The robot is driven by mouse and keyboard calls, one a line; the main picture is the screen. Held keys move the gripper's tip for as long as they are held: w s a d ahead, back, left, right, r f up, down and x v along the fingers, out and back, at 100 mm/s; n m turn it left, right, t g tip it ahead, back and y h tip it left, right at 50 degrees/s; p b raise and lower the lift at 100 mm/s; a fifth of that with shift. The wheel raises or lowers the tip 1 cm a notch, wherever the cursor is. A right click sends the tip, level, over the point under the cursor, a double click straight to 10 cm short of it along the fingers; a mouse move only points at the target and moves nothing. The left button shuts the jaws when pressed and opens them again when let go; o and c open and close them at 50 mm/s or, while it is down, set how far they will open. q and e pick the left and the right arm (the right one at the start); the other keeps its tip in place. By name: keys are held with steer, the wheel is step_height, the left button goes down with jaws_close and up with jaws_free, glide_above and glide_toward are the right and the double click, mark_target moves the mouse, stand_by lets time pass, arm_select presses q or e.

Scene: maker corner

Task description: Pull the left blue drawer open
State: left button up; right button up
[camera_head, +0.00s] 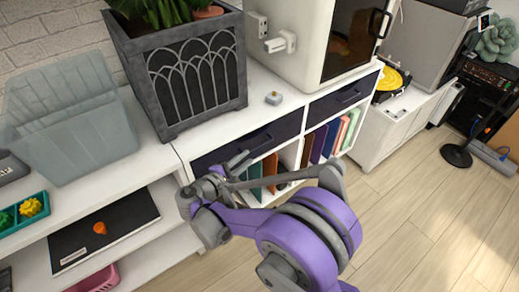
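The left blue drawer (283,129) is a dark navy front under the white cabinet top. It looks shut, flush with the cabinet, and has a dark handle. My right gripper (240,160), grey on a purple arm, is in front of the drawer's left part, close to the handle. It hides some of the drawer's lower left. I cannot tell whether the fingers touch the handle or how far apart they are. A second navy drawer (335,104) sits to the right and looks shut. My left gripper is not in view.
A grey planter (190,80) and a small grey object (273,98) stand on the cabinet top. Books (318,143) fill the shelf below. A clear bin (70,120) stands on the left.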

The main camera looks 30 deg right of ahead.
mark_target(260, 146)
steer(key=b+x, duration=0.1)
steer(key=x, duration=0.8)
steer(key=shift+w, duration=0.1)
jaws_close()
stand_by(1.1)
